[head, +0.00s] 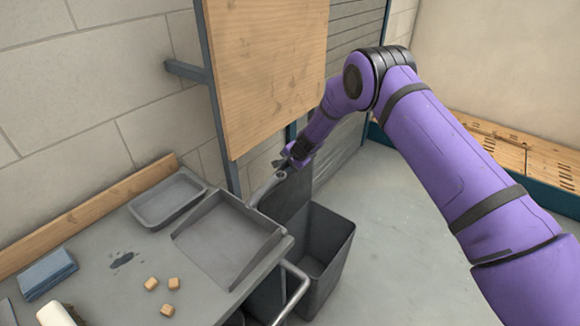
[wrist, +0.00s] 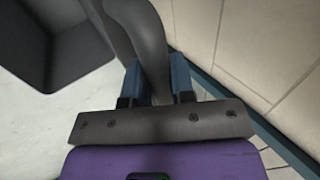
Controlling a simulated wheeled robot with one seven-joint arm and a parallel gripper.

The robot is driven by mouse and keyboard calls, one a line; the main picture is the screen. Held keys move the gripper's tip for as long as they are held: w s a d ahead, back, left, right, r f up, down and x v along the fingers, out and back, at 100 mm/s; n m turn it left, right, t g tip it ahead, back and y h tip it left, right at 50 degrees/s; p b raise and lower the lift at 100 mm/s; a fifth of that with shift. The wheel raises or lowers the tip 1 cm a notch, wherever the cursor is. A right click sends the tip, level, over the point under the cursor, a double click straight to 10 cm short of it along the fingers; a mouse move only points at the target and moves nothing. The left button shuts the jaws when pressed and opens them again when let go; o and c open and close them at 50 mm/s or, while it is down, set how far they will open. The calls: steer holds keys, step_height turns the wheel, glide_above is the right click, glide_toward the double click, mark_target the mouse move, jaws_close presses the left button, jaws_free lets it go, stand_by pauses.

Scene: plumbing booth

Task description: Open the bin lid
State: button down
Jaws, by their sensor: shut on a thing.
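The grey bin (head: 335,262) stands on the floor beside the workbench, and I see down into it. Its dark lid (head: 297,212) stands raised, roughly upright, at the bin's back edge. The bin (wrist: 60,45) also shows at the upper left of the wrist view. The handle's join to the lid is hidden.
The workbench (head: 95,290) carries a dustpan-like tray (head: 225,243), a shallow grey tray (head: 168,198), a folded blue cloth (head: 47,274) and small tan blocks (head: 173,283). A wooden board (head: 265,70) hangs close to my gripper. Floor to the bin's right is clear.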

steer(key=c, duration=1)
jaws_free()
steer(key=v, duration=1)
steer(key=shift+s+d+r, duration=0.15)
steer(key=shift+r, duration=0.2)
